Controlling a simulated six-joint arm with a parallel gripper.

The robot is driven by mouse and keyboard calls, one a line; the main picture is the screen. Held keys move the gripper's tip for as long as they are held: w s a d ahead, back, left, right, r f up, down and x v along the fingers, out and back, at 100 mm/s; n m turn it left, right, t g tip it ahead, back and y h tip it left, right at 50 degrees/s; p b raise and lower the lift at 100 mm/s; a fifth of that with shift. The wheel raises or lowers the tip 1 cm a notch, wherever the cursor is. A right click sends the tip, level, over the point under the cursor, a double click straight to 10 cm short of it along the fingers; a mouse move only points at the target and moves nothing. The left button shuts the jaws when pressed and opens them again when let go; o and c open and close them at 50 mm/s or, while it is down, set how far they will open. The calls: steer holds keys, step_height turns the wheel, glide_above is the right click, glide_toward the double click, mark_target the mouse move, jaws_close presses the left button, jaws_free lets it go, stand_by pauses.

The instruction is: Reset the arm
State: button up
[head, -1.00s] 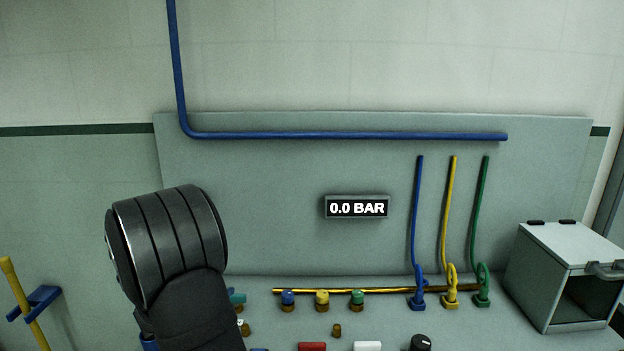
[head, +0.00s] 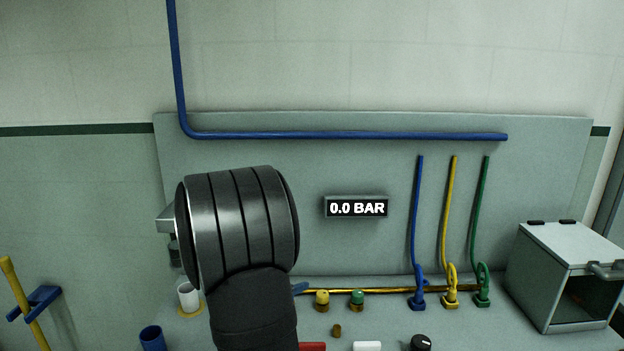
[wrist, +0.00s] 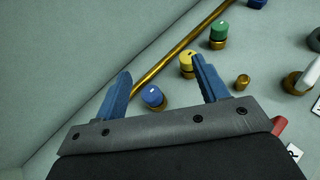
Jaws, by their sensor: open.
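My gripper (wrist: 160,84) shows in the wrist view with its two blue fingers spread wide and nothing held. A blue-capped brass fitting (wrist: 153,97) appears between the fingers from this angle; whether it is at fingertip height I cannot tell. A yellow-capped fitting (wrist: 187,62) is just beyond the right finger and partly hidden by it. In the head view, my dark arm stands left of centre and hides most of the gripper and the blue-capped fitting.
Yellow (head: 322,300) and green (head: 357,299) capped fittings stand before the brass rail (head: 390,291). Blue, yellow and green hoses end at hooked fittings at right, beside an open-fronted grey box (head: 538,282). A white cup (head: 189,297) and blue cylinder (head: 152,340) stand left. The display (head: 357,207) reads 0.0 BAR.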

steer(key=s+d+r+m+g+h, duration=0.15)
steer(key=s+d, duration=0.25)
steer(key=d, duration=0.5)
steer(key=s+d+r+m+g+h, duration=0.15)
steer(key=s+d, duration=0.25)
steer(key=d, duration=0.4)
steer(key=s+d+m+g+h, duration=0.2)
steer(key=s+d+m, duration=0.15)
steer(key=d, duration=0.55)
steer(key=w+a+f, duration=0.4)
steer(key=w+a, duration=0.1)
steer(key=a, duration=0.1)
steer(key=shift+f+g+y, duration=0.3)
steer(key=shift+g, duration=0.1)
